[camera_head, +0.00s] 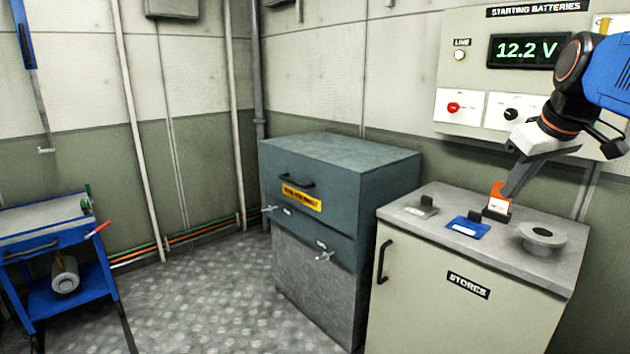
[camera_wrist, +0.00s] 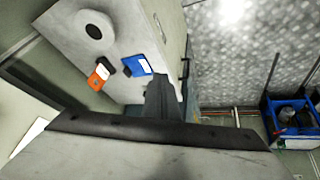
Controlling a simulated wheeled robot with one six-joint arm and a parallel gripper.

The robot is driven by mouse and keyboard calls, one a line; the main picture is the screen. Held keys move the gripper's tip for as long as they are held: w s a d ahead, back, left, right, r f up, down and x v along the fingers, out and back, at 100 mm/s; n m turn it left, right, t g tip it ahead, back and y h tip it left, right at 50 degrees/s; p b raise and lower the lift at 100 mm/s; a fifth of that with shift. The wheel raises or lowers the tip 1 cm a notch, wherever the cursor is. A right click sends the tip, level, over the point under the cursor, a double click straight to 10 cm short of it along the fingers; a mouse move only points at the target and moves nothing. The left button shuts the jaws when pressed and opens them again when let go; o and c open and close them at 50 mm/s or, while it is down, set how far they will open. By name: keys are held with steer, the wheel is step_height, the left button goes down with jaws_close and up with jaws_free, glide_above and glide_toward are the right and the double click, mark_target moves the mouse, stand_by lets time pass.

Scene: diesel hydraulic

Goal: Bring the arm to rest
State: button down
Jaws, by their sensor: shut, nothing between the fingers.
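My gripper (camera_head: 508,192) reaches down from the upper right in the head view, over the top of the grey stores cabinet (camera_head: 570,277). Its fingers are shut and empty. In the wrist view the shut fingers (camera_wrist: 163,82) point toward the cabinet top, close to the blue plate in the picture. An orange and white tag (camera_head: 497,200) on a dark base appears right beside the fingertips in the head view. In the wrist view the orange tag (camera_wrist: 98,77) lies apart from the fingers. I cannot tell the fingers' height above the top.
A blue plate (camera_head: 468,228), a grey piece (camera_head: 422,210) and a round grey holder (camera_head: 541,241) are on the cabinet top. The battery panel (camera_head: 470,75) is on the wall behind. A teal box (camera_head: 340,175) stands left, and a blue cart (camera_head: 55,250) far left. Floor between is clear.

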steer(key=s+a+f+m, duration=0.1)
steer(key=s+a+f, duration=0.4)
steer(key=s+f, duration=0.4)
steer(key=s+a+f+m+g, duration=0.1)
steer(key=s+a+f, duration=0.5)
steer(key=f, duration=1.1)
steer(key=s, duration=0.3)
steer(key=shift+a, duration=0.2)
stand_by(0.6)
